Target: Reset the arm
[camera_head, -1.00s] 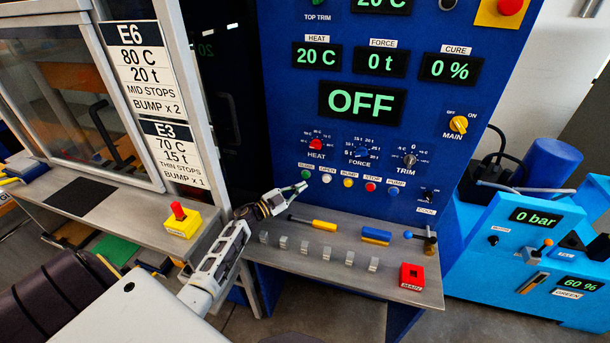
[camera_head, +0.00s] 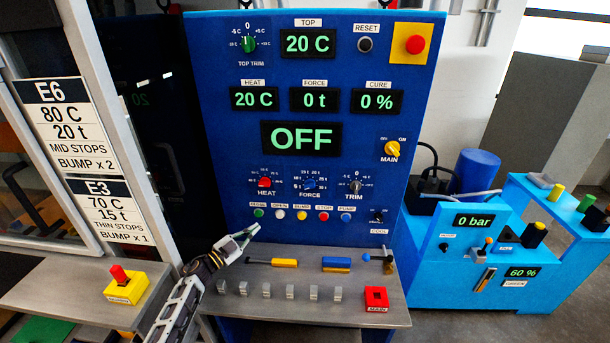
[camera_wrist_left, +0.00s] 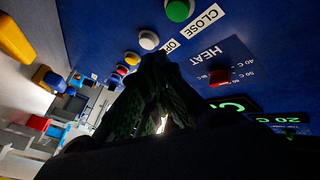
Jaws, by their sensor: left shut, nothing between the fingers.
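My left gripper (camera_head: 250,233) is shut and empty, in front of the blue control panel (camera_head: 222,120). Its tip is just below the green CLOSE button (camera_head: 258,213) and left of the white OPEN button (camera_head: 280,214); I cannot tell whether it touches the panel. In the left wrist view, the dark fingers (camera_wrist_left: 155,65) are together, with the white button (camera_wrist_left: 149,40) near their tips and the green button (camera_wrist_left: 179,10) above. My left forearm comes in from the lower left. My right gripper is not in view.
A red-topped yellow button box (camera_head: 127,288) is at left. A light-blue unit (camera_head: 425,260) stands at right.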

